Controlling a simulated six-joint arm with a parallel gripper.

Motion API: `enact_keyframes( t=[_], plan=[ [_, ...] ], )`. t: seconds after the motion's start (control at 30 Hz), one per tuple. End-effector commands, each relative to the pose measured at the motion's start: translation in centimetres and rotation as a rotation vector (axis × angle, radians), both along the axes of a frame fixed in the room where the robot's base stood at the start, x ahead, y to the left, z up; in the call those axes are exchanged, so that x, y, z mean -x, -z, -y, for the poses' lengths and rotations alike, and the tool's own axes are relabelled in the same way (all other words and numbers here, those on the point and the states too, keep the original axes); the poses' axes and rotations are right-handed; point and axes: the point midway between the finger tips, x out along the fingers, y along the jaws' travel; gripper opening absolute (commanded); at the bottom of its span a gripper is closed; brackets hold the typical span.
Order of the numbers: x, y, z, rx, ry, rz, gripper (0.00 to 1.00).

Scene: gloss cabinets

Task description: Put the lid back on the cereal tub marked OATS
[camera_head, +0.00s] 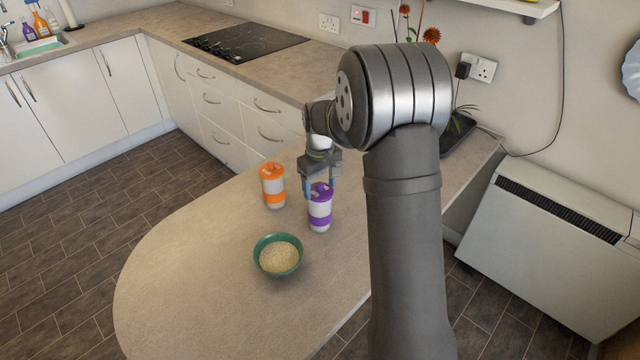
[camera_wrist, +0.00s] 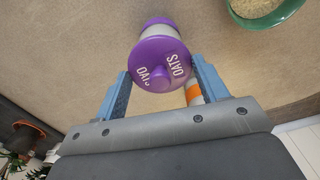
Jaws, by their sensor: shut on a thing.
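The purple lid (camera_head: 321,190), with OATS printed on its top, is between the fingers of my gripper (camera_head: 320,187), which is shut on it. In the wrist view the lid (camera_wrist: 161,68) faces the camera between the two blue fingers. The white tub with a purple band (camera_head: 320,223) stands upright on the worktop directly under the lid. The lid appears at the tub's mouth; I cannot tell whether it is fully seated. Part of the tub (camera_wrist: 160,24) shows past the lid in the wrist view.
A white and orange tub (camera_head: 273,187) with an orange lid stands just left of the purple one. A green bowl (camera_head: 259,267) of pale flakes sits in front. The rounded worktop (camera_head: 190,290) is clear at front left. A dark tray with a plant stands behind my arm.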

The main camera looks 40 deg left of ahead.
Motion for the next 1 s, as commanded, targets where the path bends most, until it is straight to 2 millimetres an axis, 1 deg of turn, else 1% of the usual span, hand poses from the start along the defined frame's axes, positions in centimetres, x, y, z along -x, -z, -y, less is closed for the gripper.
enact_keyframes(
  t=[0.47, 0.5, 0.6, 0.8, 0.83, 0.87, 1.0],
  plan=[
    [0.0, 0.02, -0.01, 0.0, 0.0, 0.0, 0.45],
    [0.0, 0.02, -0.01, 0.0, 0.0, 0.0, 0.74],
    [0.0, 0.02, -0.01, 0.0, 0.0, 0.0, 0.92],
    [0.0, 0.02, -0.01, 0.0, 0.0, 0.0, 0.92],
    [0.0, 0.02, 0.0, 0.0, 0.0, 0.0, 0.98],
    [0.0, 0.02, 0.0, 0.0, 0.0, 0.0, 1.0],
    [0.0, 0.02, 0.0, 0.0, 0.0, 0.0, 1.0]
  ],
)
